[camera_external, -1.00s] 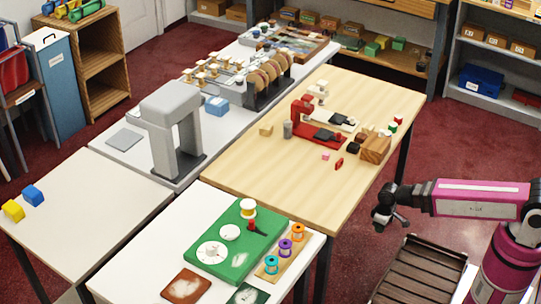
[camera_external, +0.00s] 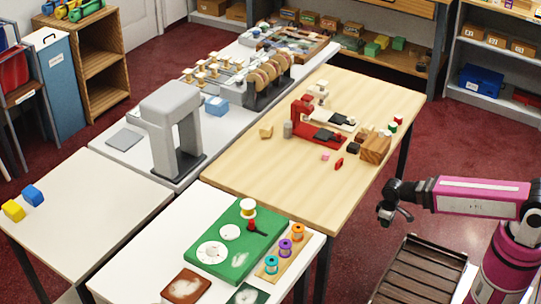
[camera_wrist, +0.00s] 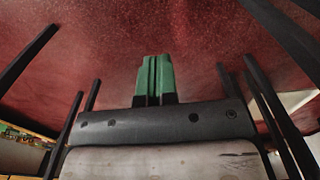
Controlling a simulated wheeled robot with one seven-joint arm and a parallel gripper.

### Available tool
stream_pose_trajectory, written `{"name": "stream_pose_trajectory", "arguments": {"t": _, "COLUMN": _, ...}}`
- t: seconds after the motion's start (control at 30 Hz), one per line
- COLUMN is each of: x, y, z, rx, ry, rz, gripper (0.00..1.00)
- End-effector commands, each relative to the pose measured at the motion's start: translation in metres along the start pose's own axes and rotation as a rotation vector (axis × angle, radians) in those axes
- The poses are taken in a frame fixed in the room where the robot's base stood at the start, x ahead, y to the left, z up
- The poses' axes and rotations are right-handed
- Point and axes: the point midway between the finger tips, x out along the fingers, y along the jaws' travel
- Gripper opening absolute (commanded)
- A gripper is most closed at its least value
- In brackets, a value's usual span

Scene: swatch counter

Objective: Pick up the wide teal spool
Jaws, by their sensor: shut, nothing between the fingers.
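A teal spool (camera_external: 271,265) stands on a small wooden rack (camera_external: 262,275) at the front right of the near white table. A purple spool (camera_external: 285,248) and an orange spool (camera_external: 298,232) stand behind it in the same row. Whether the teal one is wide is hard to tell at this size. My gripper (camera_external: 396,218) is over the floor, to the right of the tables and well apart from the spools. In the wrist view, its green fingertips (camera_wrist: 155,76) are together with nothing between them. The wrist view shows no spool.
A green board (camera_external: 215,265) with white discs lies left of the rack. A brown patch (camera_external: 187,285) lies in front. A wooden table (camera_external: 250,180) with a red machine (camera_external: 303,115) stands behind. A dark slatted crate (camera_external: 412,272) is below my arm. Red floor lies around.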

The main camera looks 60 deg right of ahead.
Motion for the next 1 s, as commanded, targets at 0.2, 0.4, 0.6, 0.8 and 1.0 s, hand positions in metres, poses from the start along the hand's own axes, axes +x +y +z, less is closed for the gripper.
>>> {"name": "stream_pose_trajectory", "arguments": {"t": 0.2, "x": 0.0, "y": 0.0, "z": 0.0, "rx": 0.0, "ry": 0.0, "rz": 0.0, "gripper": 0.0}}
{"name": "stream_pose_trajectory", "arguments": {"t": 0.4, "x": 0.0, "y": 0.0, "z": 0.0, "rx": 0.0, "ry": 0.0, "rz": 0.0, "gripper": 0.42}}
{"name": "stream_pose_trajectory", "arguments": {"t": 0.6, "x": 0.0, "y": 0.0, "z": 0.0, "rx": 0.0, "ry": 0.0, "rz": 0.0, "gripper": 0.72}}
{"name": "stream_pose_trajectory", "arguments": {"t": 0.8, "x": 0.001, "y": -0.003, "z": -0.001, "rx": -0.006, "ry": 0.002, "rz": -0.007, "gripper": 0.72}}
{"name": "stream_pose_trajectory", "arguments": {"t": 1.0, "x": 0.016, "y": -0.059, "z": -0.019, "rx": -0.091, "ry": 0.033, "rz": -0.119, "gripper": 0.72}}
